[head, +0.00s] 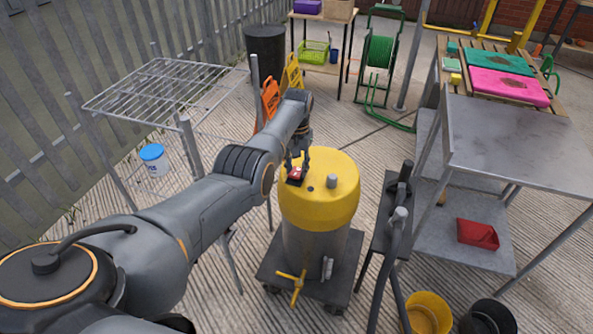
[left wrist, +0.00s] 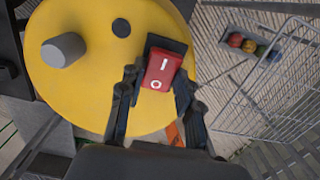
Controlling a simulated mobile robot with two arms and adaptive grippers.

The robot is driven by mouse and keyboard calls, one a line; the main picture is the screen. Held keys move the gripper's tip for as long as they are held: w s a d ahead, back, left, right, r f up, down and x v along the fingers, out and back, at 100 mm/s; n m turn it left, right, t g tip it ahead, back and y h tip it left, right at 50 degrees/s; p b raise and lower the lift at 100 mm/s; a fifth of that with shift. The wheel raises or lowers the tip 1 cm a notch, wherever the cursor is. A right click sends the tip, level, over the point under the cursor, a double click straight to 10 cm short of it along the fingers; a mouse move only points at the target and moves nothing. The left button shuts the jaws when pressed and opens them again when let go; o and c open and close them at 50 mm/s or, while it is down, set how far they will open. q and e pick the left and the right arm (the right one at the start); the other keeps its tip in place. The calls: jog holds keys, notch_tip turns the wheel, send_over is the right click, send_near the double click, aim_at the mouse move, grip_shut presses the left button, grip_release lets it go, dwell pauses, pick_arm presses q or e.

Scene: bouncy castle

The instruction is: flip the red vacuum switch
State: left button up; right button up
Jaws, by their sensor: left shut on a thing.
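The red vacuum switch (head: 295,174) sits in a black housing on the yellow lid (head: 338,190) of the vacuum, which stands upright on a dark wheeled base. In the left wrist view the red rocker (left wrist: 162,68) shows a white bar at its far end and a white ring at its near end. I cannot tell which end is pressed in. My left gripper (head: 298,158) reaches down to the lid. Its fingers (left wrist: 158,82) are on either side of the switch and shut on it. My right gripper is in neither view.
A wire rack (head: 165,88) stands left of my left arm. A black stand (head: 392,215) with grey tubing is close to the vacuum's right. A metal table (head: 520,140) is farther right. Yellow (head: 428,312) and black buckets stand at the front right.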

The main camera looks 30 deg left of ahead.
aim_at(297, 170)
pick_arm(q)
jog(key=o, duration=1.2)
jog(key=shift+c, duration=0.2)
notch_tip(297, 170, up, 12)
jog(key=shift+w, duration=0.25)
jog(key=shift+f, duration=0.1)
